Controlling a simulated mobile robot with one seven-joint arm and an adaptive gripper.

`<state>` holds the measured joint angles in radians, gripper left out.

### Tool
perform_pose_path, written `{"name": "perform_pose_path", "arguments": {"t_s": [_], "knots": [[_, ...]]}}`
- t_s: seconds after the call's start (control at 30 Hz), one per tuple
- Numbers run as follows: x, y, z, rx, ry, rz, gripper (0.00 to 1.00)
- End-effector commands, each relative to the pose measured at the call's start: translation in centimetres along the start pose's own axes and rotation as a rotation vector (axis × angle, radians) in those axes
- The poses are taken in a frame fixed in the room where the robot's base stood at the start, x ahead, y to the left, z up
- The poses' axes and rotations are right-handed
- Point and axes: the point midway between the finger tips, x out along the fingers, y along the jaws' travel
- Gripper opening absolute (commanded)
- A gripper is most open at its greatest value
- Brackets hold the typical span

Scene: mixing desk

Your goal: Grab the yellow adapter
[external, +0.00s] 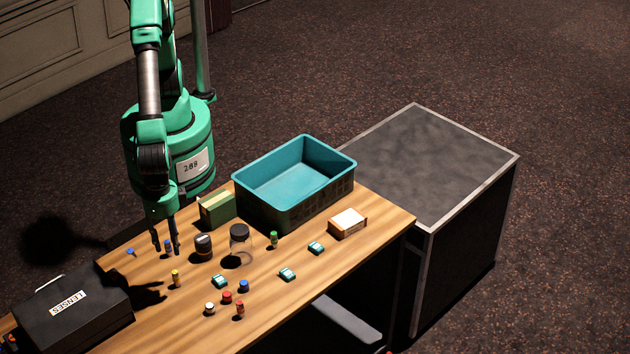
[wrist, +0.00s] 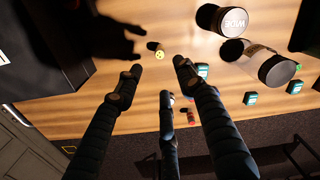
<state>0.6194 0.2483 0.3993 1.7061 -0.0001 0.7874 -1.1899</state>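The yellow adapter (external: 176,279) is a small upright piece standing on the wooden desk, just right of the black lens box. In the wrist view its yellow top (wrist: 153,46) shows just beyond my fingertips, with no finger touching it. My gripper (external: 167,249) points down above the desk, behind and slightly left of the adapter in the external view. In the wrist view the dark fingers of my gripper (wrist: 158,69) are spread apart with nothing held between them.
The black lens box (external: 70,310) stands left of the adapter. A dark jar (external: 203,247) and a clear jar (external: 240,243) stand to the right. Red (external: 227,297), white (external: 209,308) and blue (external: 243,286) pieces lie in front. A teal crate (external: 297,210) is at the back.

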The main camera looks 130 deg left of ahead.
Motion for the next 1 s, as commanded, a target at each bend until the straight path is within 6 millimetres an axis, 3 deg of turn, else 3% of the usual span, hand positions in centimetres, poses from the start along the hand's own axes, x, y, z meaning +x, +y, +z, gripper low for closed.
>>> {"name": "perform_pose_path", "arguments": {"t_s": [0.53, 1.0], "knots": [[7.3, -0.1, 0.0, 0.0, -0.001, -0.002, 0.39], [8.0, 0.0, 0.0, 0.0, 0.0, 0.0, 0.39]]}}
